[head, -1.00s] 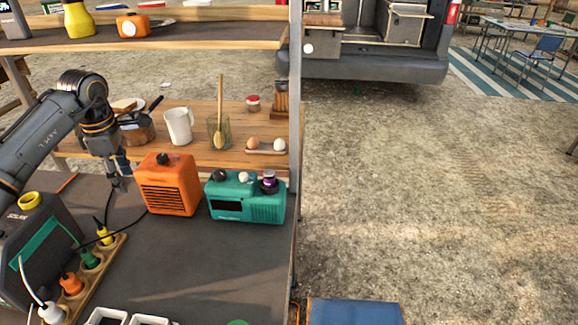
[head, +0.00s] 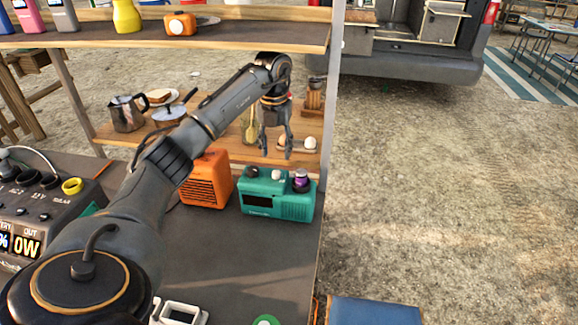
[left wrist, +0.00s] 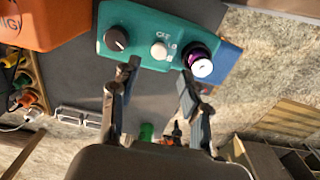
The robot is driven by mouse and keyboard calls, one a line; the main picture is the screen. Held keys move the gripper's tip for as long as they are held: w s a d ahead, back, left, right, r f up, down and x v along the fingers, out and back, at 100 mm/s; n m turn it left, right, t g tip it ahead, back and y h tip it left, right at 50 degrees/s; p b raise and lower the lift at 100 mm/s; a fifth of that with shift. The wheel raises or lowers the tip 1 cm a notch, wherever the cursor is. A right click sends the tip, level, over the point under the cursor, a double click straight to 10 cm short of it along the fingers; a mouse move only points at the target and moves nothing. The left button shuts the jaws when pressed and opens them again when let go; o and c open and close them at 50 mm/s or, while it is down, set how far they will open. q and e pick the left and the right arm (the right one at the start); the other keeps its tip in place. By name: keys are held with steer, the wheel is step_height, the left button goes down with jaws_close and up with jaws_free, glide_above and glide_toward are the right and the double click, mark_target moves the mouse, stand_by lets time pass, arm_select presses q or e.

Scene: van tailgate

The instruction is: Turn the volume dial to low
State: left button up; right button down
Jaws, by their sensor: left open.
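A teal radio (head: 285,207) stands on the dark worktop. It has a black knob (head: 252,173), a small white knob (head: 275,176) and a purple-and-black knob (head: 301,180) on top. In the left wrist view the black knob (left wrist: 116,39), white knob (left wrist: 158,50) and purple knob (left wrist: 199,61) show from above; small lettering near the purple one is hard to read. Which is the volume dial I cannot tell. My left gripper (head: 277,153) points down above the radio, open and empty. In the left wrist view its fingers (left wrist: 160,70) are spread near the radio's edge, apart from the knobs.
An orange box (head: 206,182) stands just left of the radio. A wooden shelf (head: 230,38) runs above the worktop, with a post (head: 329,130) close right of the radio. A power station (head: 38,215) stands at the left. The worktop in front of the radio is mostly clear.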

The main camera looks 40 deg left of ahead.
mark_target(276, 172)
arm_select(q)
step_height(276, 172, down, 7)
steer(key=shift+a+p, duration=0.1)
steer(key=shift+p, duration=0.3)
jaws_close()
